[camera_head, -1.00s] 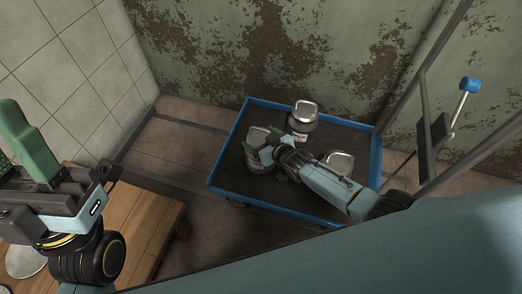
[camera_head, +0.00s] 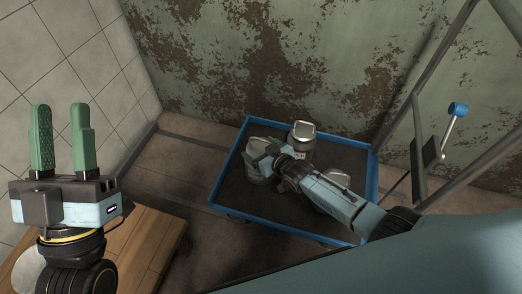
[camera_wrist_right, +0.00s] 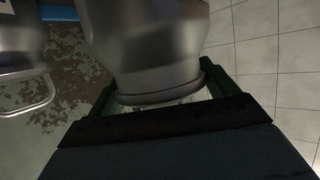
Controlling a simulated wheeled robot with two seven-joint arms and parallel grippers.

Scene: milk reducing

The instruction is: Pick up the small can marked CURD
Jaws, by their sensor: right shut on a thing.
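A grey metal can (camera_head: 256,178) is at the left of the blue-rimmed cart (camera_head: 227,169). My right gripper (camera_head: 264,160) is shut on it near its top. In the right wrist view the can (camera_wrist_right: 145,45) fills the middle between the fingers (camera_wrist_right: 165,98). Its label does not show, so I cannot read whether it says CURD. I cannot tell whether it touches the cart bed. A second can (camera_head: 303,130) with a pale handle stands behind. A third can (camera_head: 338,178) is partly hidden behind my right arm. My left gripper (camera_head: 62,140) is open and empty, fingers up.
A wooden bench (camera_head: 150,235) is at the lower left. A peeling green wall (camera_head: 280,60) stands close behind the cart. The front and right of the cart bed look clear.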

